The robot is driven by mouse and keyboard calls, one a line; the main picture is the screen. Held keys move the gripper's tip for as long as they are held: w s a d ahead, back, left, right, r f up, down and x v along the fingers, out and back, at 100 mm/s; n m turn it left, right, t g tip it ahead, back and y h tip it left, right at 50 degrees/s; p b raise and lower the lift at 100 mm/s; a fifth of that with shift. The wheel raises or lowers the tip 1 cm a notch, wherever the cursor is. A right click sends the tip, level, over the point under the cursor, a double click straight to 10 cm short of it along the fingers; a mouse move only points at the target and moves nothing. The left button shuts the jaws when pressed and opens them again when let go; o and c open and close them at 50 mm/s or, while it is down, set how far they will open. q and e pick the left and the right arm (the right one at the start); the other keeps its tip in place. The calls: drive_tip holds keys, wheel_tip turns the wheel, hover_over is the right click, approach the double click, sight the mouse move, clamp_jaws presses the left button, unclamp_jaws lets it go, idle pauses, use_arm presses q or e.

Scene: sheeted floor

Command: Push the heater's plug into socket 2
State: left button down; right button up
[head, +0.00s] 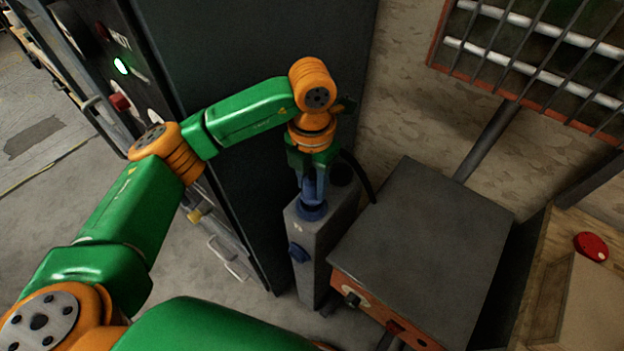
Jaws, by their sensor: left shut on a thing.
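My left gripper (313,182) comes down over the top of a narrow grey socket box (318,240). It is shut on a blue plug (313,208), which is upright at the near end of the box top. I cannot tell whether the plug is in a socket or just above one. A black cable (362,176) curves down to the right behind the gripper. The box has a blue socket (298,252) on its front side and a dark round opening (342,172) on top. Socket numbers are too small to read. A heater (540,50) with white tubes stands at the upper right.
A tall dark cabinet (250,60) with a green light and red buttons stands left of the box. A grey-topped cart (425,250) stands close on the right. A wooden bench (545,290) with a red button (591,247) is at far right. Floor is clear at lower left.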

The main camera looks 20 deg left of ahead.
use_arm(q)
drive_tip(key=shift+a, duration=0.1)
drive_tip(key=shift+f+b, duration=0.35)
drive_tip(key=shift+b, duration=0.15)
idle(0.3)
drive_tip(key=shift+r, duration=0.1)
drive_tip(key=shift+f+b, duration=0.85)
drive_tip(key=shift+f, duration=0.05)
